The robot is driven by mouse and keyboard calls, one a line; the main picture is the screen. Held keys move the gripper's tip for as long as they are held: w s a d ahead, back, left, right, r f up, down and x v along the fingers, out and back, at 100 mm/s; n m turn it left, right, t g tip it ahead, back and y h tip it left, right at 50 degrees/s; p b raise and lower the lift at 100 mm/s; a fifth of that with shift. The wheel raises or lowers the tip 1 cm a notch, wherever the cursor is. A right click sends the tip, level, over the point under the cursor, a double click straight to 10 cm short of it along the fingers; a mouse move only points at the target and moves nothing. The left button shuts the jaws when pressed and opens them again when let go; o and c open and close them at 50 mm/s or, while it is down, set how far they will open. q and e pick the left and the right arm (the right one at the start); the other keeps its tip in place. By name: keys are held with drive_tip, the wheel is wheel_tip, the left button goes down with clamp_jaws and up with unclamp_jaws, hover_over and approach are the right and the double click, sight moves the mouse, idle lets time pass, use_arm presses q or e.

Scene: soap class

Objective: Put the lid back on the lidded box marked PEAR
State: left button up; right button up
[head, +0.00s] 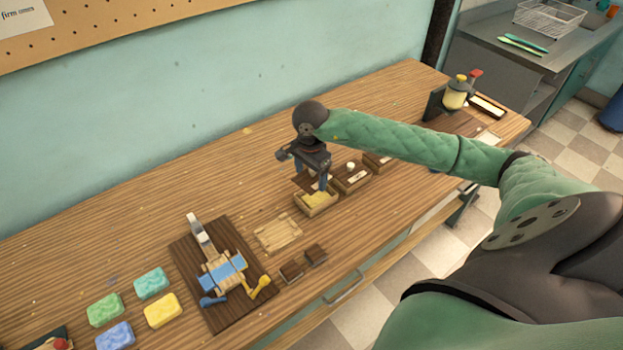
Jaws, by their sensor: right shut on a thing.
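An open wooden box (318,207) with yellow contents stands near the front edge of the workbench. My right gripper (322,182) points down just above this box, reaching in from the right. It is shut on a dark brown lid (303,182), which is partly hidden by the fingers and seems to be above the box's back left side. I cannot tell whether lid and box touch. Two more wooden boxes, one with a white knob (351,167) and one farther right (377,162), stand in the same row. Labels are too small to read, so PEAR cannot be made out. My left gripper is not in view.
A pale wooden tray (278,233) and two small dark blocks (291,271) lie left of the box. A dark board (218,303) bears a clamp-like device. Several coloured soap or sponge blocks (163,311) lie farther left. The bench behind the box is clear.

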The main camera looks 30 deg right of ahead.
sight(312, 180)
drive_tip(key=shift+s+d+r+m, duration=0.2)
drive_tip(key=shift+s+m, duration=0.1)
drive_tip(key=shift+m, duration=0.3)
drive_tip(key=shift+w+a+f, duration=0.2)
drive_tip(key=shift+w+f, duration=0.1)
drive_tip(key=shift+f, duration=0.3)
drive_tip(key=shift+s+d+f, duration=0.1)
drive_tip(key=shift+s+f, duration=0.05)
drive_tip(key=shift+f, duration=0.35)
drive_tip(key=shift+s+d+f, duration=0.1)
drive_tip(key=shift+f, duration=0.35)
drive_tip(key=shift+w+a+f, duration=0.1)
drive_tip(key=shift+f, duration=0.55)
drive_tip(key=shift+f+b, duration=0.2)
drive_tip(key=shift+b, duration=0.2)
drive_tip(key=shift+f+b, duration=0.35)
drive_tip(key=shift+b, duration=0.1)
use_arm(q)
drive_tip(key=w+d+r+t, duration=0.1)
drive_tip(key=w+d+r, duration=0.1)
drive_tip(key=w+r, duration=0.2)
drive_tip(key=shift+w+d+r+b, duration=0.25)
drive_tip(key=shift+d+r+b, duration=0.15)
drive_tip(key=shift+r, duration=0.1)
use_arm(e)
drive_tip(key=shift+f, duration=0.4)
